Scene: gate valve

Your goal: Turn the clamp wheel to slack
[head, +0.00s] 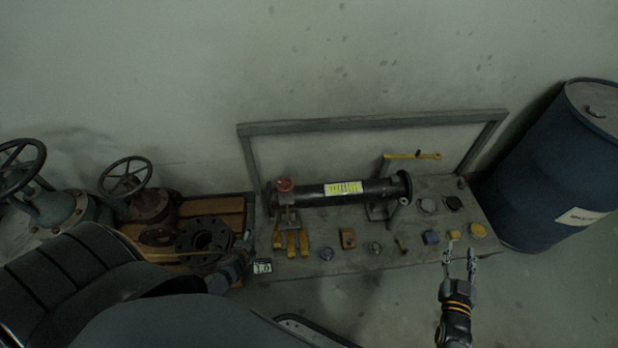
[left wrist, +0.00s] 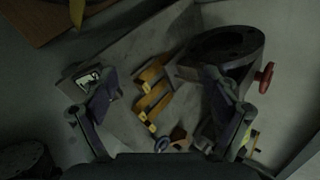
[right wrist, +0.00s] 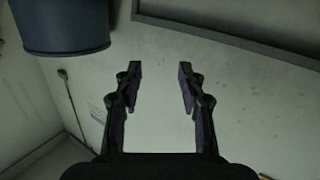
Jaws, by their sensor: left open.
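The clamp wheel, a small red knob (head: 284,185), sits on a bracket at the left end of a black pipe (head: 315,193) with a yellow label. It also shows as a red handle (right wrist: 0,0) nowhere in the right wrist view.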

